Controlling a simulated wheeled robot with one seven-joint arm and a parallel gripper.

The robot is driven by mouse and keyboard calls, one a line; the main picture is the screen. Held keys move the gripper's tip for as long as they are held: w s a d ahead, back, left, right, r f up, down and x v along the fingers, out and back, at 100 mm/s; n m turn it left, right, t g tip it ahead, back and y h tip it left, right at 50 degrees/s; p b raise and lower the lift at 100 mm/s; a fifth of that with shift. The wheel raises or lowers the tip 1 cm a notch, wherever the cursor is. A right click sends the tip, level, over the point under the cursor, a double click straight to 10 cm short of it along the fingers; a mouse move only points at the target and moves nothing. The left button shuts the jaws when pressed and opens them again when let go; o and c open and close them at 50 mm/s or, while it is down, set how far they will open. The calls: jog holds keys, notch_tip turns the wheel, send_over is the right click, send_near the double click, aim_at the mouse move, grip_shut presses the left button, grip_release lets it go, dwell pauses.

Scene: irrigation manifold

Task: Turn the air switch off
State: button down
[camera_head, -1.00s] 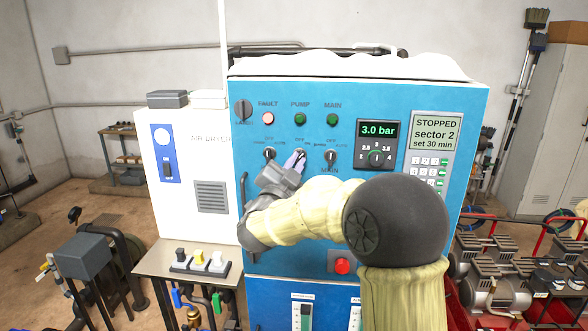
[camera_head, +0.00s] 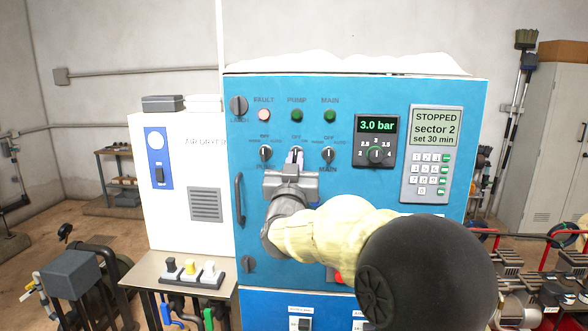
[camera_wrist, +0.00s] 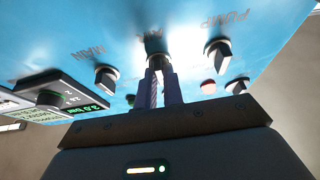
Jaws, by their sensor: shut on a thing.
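The air switch (camera_head: 296,151) is the middle of three black rotary knobs on the blue panel, below the green PUMP lamp. Its own label is mostly hidden in the head view by my gripper (camera_head: 294,160). My gripper is shut on this knob, and the two fingers (camera_wrist: 157,84) hold it from both sides in the wrist view, where the knob (camera_wrist: 155,63) shows between the tips. The knob and fingers look about upright, in line with the OFF mark above.
The pump switch (camera_head: 265,153) is close on the left and the main switch (camera_head: 328,154) close on the right. A pressure display (camera_head: 377,127) reads 3.0 bar. A keypad unit (camera_head: 432,155) reads STOPPED. A door handle (camera_head: 239,198) stands out at the panel's left edge.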

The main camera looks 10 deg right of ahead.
jog(key=shift+r, duration=0.25)
jog(key=c, duration=1.5)
grip_release()
jog(key=shift+f, duration=0.15)
jog(key=shift+f, duration=0.1)
jog(key=shift+s+a+f+b, duration=0.1)
jog(key=shift+s+f+b, duration=0.05)
jog(key=shift+s+b, duration=0.15)
jog(key=b+v, duration=0.6)
jog(key=v, duration=1)
jog(key=shift+s, duration=0.35)
